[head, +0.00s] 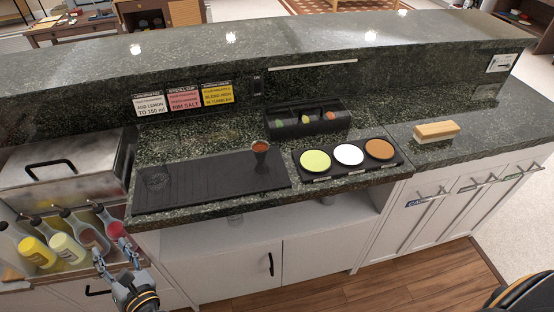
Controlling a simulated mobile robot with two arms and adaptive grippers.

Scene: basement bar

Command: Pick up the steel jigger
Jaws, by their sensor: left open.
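I cannot pick out a steel jigger for certain in the head view. A small dark cup-shaped vessel with a reddish top (260,157) stands upright near the right end of the black bar mat (205,180). My left gripper (113,251) is open and empty at the lower left, by the bottle rack and well apart from the mat. My right gripper is out of view.
Several bottles (68,248) lie tilted in a rack beside my left gripper. A steel lidded box (62,182) stands behind them. A tray of three colored rimmers (348,173), a black garnish caddy (305,119) and a wooden block-like item (436,131) stand to the right on the counter.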

